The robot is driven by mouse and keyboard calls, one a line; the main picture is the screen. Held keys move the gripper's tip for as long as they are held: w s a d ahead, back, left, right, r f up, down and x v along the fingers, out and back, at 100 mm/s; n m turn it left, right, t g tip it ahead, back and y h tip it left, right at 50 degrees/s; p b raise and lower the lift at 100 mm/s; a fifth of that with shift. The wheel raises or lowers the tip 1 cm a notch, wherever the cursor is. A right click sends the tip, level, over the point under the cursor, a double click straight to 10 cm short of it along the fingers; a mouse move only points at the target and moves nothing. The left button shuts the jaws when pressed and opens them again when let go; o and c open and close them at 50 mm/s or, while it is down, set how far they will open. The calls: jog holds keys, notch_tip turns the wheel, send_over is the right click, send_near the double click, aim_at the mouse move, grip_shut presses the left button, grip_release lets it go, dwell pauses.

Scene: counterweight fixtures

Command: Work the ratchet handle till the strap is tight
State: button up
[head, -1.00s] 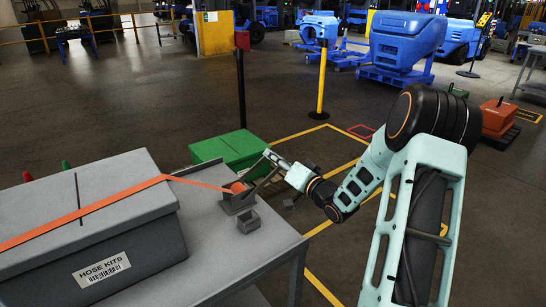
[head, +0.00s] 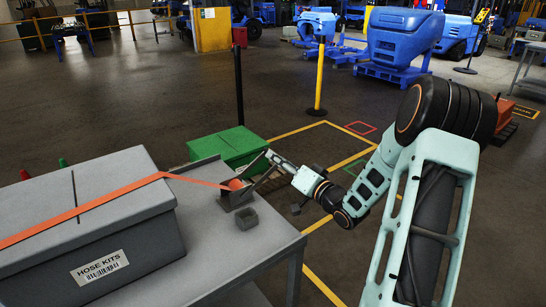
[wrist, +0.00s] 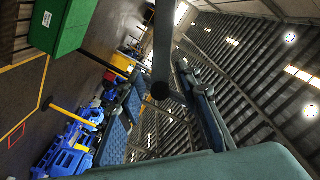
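An orange strap (head: 100,205) runs over a grey box (head: 130,262) labelled HOSE KITS and down to the ratchet (head: 237,193) on the grey table. The ratchet's handle (head: 262,176) is raised and slants up to the right. My gripper (head: 274,160) is at the handle's upper end. In the wrist view the dark handle bar (wrist: 163,45) lies between my two fingers, with visible room beside it. The fingers are apart and do not look closed on it. Contact with a finger cannot be told. Strap tension cannot be judged.
A small grey block (head: 247,218) sits on the table (head: 225,255) in front of the ratchet. A yellow post (head: 320,75) and a blue machine on a pallet (head: 400,40) are farther back. The floor right of the table is mostly clear.

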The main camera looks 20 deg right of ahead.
jog(key=v, duration=0.8)
jog(key=shift+s, duration=0.25)
